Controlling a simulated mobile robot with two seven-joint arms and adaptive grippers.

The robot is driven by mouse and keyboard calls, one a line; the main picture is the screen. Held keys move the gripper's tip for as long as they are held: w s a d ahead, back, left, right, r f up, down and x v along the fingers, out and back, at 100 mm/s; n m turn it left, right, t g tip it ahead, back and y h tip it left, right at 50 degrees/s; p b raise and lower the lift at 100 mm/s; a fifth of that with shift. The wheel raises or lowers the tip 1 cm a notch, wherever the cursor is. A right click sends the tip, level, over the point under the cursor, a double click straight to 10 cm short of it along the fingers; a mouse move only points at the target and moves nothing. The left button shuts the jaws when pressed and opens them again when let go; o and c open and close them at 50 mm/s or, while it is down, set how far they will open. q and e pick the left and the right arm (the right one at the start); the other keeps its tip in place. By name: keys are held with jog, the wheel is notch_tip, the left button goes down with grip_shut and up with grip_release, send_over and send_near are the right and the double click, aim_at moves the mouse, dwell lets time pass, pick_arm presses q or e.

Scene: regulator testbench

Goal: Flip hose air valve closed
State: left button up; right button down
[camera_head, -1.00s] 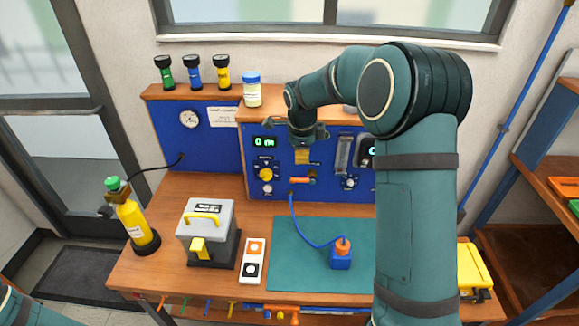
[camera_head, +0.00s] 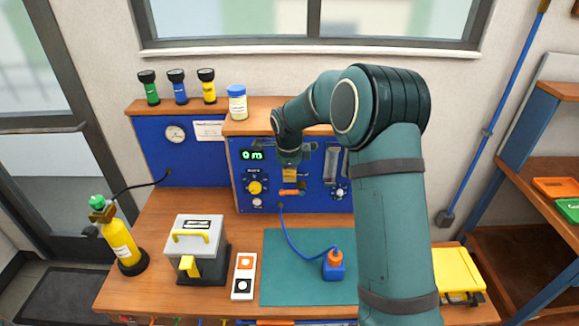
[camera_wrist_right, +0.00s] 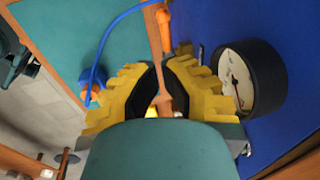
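An orange valve handle (camera_head: 290,192) lies roughly level on the blue panel, above the blue hose (camera_head: 290,235). The hose runs from the panel to a blue block with an orange top (camera_head: 333,266) on the teal mat. My right gripper (camera_head: 290,175) points down just above the handle. In the right wrist view, its yellow toothed fingers (camera_wrist_right: 160,85) stand apart with a gap between them. An orange part (camera_wrist_right: 164,32) shows just beyond the fingertips. I cannot tell whether they touch it. My left gripper is out of view.
A round gauge (camera_wrist_right: 245,80) sits close beside the right finger in the wrist view. A grey box with a yellow handle (camera_head: 196,245), a two-button switch (camera_head: 244,277) and a yellow bottle (camera_head: 121,242) stand left of the mat (camera_head: 285,290). A yellow case (camera_head: 458,272) is at right.

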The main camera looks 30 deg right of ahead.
aim_at(291, 192)
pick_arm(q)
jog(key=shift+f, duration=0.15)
pick_arm(e)
notch_tip(291, 192, down, 8)
jog(key=w+d, duration=0.1)
jog(key=shift+w+f, duration=0.15)
jog(key=shift+w, duration=0.05)
pick_arm(q)
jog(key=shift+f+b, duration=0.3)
jog(key=shift+b, duration=0.05)
pick_arm(e)
jog(key=shift+w+a+f+h, duration=0.1)
jog(key=shift+f+h, duration=0.05)
jog(key=shift+h, duration=0.15)
